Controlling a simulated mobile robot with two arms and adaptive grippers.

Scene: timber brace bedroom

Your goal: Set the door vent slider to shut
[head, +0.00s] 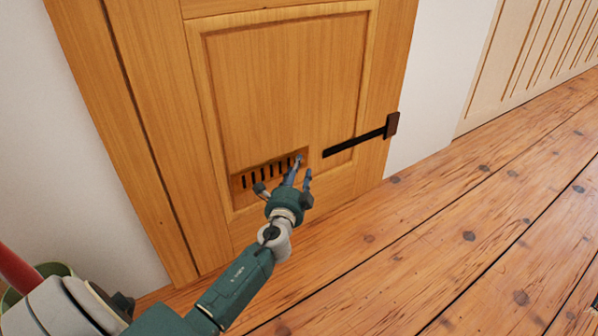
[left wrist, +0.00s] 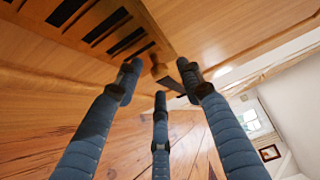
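The door vent (head: 262,178) is a wooden panel low on the door, with a row of dark upright slots. The slots (left wrist: 108,28) also show at the top of the left wrist view. My left gripper (head: 302,174) is at the vent's right end, in front of the door. In the left wrist view its blue fingers (left wrist: 160,80) are spread apart. A small brown piece (left wrist: 160,70) shows between the fingertips, perhaps the slider's knob; I cannot tell whether they touch it. In the head view the gripper covers that spot. My right gripper is not in view.
The plank floor (head: 470,235) to the right is clear. A pale panelled surface (head: 540,50) stands at the back right.

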